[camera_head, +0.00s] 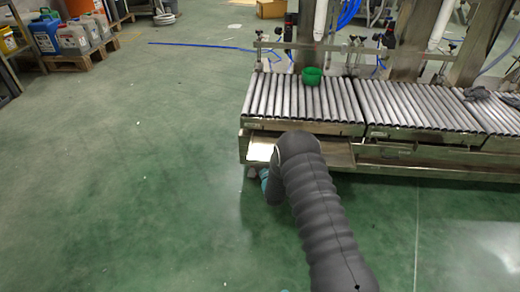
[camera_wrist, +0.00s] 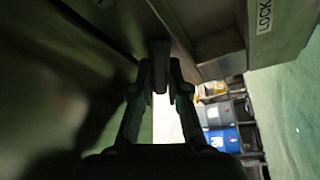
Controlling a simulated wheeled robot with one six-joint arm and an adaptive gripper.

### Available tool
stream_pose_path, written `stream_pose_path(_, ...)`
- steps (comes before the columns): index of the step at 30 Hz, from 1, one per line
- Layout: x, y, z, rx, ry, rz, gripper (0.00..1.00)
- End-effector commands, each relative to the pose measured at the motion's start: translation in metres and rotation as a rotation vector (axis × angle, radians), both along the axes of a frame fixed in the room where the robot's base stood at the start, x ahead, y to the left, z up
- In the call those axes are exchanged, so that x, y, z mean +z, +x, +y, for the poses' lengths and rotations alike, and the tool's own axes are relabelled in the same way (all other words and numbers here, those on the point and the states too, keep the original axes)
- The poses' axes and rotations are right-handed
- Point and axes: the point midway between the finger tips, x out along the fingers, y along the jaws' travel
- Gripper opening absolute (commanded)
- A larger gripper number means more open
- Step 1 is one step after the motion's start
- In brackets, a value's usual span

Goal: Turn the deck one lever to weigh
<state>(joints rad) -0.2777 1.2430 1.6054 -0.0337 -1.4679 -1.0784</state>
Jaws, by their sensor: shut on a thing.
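In the wrist view my gripper (camera_wrist: 161,80) is closed around a narrow dark bar, which looks like the deck lever (camera_wrist: 160,66), in shadow under a metal frame. The fingers stand on either side of it. A white label reading LOCK (camera_wrist: 264,16) is on the metal to the right. No weigh label is legible, and the lever's exact angle is hard to tell. In the head view my grey-sleeved arm reaches to the front left end of the roller conveyor (camera_head: 305,100).
Metal frame panels sit close around my gripper. Blue and grey canisters (camera_head: 46,36) stand on a pallet (camera_head: 80,61) at the far left. The green floor (camera_head: 130,180) left of the conveyor is mostly clear.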

Motion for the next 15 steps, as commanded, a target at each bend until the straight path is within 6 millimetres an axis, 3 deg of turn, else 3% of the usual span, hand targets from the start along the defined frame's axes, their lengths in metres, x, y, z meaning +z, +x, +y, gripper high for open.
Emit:
stream_pose_path(11,-0.0003,-0.0005,0.0014,0.003,-0.003,0.001,0.0)
stream_pose_path(12,-0.0003,-0.0005,0.0014,0.003,-0.003,0.001,0.22)
stream_pose_path(14,-0.0003,-0.0004,0.0012,0.002,-0.003,0.001,0.37)
stream_pose_path(15,-0.0003,-0.0003,0.0009,0.001,-0.003,0.001,0.4)
